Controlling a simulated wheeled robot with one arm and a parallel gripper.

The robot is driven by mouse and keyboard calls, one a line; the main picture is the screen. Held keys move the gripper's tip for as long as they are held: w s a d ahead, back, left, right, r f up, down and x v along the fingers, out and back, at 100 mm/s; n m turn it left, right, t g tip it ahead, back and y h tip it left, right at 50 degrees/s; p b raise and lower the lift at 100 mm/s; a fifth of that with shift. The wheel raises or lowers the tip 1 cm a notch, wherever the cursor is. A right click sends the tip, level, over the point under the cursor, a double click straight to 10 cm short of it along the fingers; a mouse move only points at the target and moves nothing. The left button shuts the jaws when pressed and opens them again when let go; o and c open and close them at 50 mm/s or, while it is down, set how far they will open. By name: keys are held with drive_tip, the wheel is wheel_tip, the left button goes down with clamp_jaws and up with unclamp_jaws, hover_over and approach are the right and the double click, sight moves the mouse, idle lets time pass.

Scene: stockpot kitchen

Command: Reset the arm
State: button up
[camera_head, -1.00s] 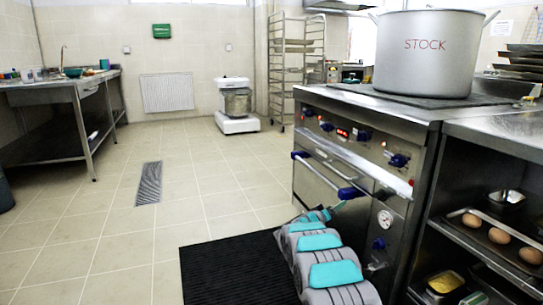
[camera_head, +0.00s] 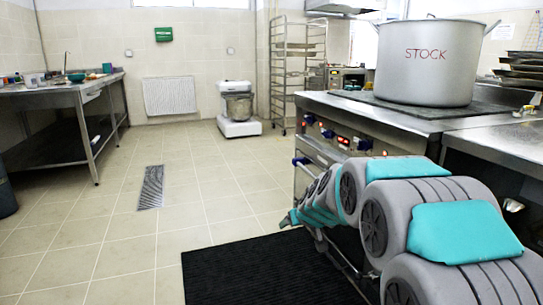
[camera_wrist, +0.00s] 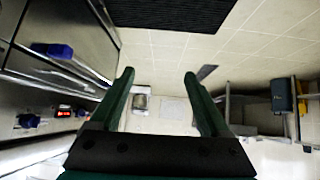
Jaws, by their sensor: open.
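My arm reaches from the lower right of the head view across the front of the stove. My gripper (camera_wrist: 158,78) is open in the wrist view, with two green fingers apart and nothing between them. In the head view its end (camera_head: 287,221) is small and sits low in front of the stove's left side, above the floor by the black mat. The wrist picture looks upside down, with the mat at the top.
The steel stove (camera_head: 345,118) bears a large stockpot (camera_head: 425,65). A black mat (camera_head: 265,270) lies on the floor before it. A mixer (camera_head: 239,110), a rack (camera_head: 300,60) and a sink table (camera_head: 85,100) stand farther back.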

drive_tip(key=s+d+f+m+g, duration=0.1)
drive_tip(key=s+d+g, duration=0.1)
drive_tip(key=s, duration=1.4)
drive_tip(key=s+d+m+g+h+p, duration=0.1)
drive_tip(key=s+d+g, duration=0.2)
drive_tip(key=s, duration=1.4)
drive_tip(key=s+d+f+m+g+h+p, duration=0.1)
drive_tip(key=s+d+g, duration=0.2)
drive_tip(key=s, duration=1.3)
drive_tip(key=g, duration=0.3)
drive_tip(key=shift+s+f, duration=0.2)
drive_tip(key=shift+f, duration=0.1)
